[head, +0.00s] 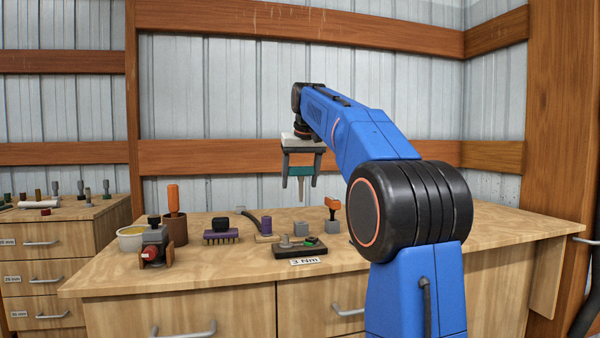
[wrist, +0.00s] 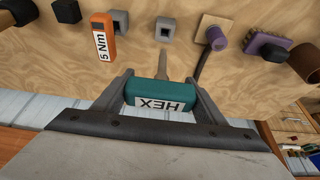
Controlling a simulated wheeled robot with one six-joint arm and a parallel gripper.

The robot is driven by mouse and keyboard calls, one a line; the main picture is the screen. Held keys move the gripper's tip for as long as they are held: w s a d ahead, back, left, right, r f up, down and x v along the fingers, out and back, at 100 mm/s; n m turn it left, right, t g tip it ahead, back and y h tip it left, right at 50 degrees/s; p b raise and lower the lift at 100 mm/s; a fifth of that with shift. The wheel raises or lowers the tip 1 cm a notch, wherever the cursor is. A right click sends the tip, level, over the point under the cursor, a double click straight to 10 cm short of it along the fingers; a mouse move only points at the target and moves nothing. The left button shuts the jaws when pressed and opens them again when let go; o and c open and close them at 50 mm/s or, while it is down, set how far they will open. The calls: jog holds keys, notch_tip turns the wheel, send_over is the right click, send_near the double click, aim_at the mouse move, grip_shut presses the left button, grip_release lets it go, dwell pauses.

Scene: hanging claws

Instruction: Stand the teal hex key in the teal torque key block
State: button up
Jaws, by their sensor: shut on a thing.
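My gripper (head: 301,182) is shut on the teal hex key (head: 300,171), holding it above the workbench with its shaft pointing down. In the wrist view, the key's teal handle (wrist: 160,95) carries a HEX label between the fingers. Its shaft points towards a small grey block (wrist: 166,30) with a square hole, which also stands below the gripper in the head view (head: 301,228). The shaft is clear of it. No block is clearly teal, so I cannot tell which is the torque key block. A dark block (head: 290,251) near a 3 Nm label has grey and green parts.
An orange-handled tool (head: 332,204) marked 5 Nm in the wrist view stands at a second grey block (head: 332,227). My arm hides part of the bench's right.

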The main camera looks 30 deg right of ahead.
aim_at(301, 191)
jog(key=shift+f, duration=2.7)
jog(key=shift+f, duration=2.45)
jog(key=o, duration=1.9)
jog(key=shift+f, duration=0.1)
jog(key=shift+o, duration=0.2)
jog(key=v, duration=1.7)
jog(key=shift+r, duration=0.2)
jog(key=shift+s+a, duration=0.1)
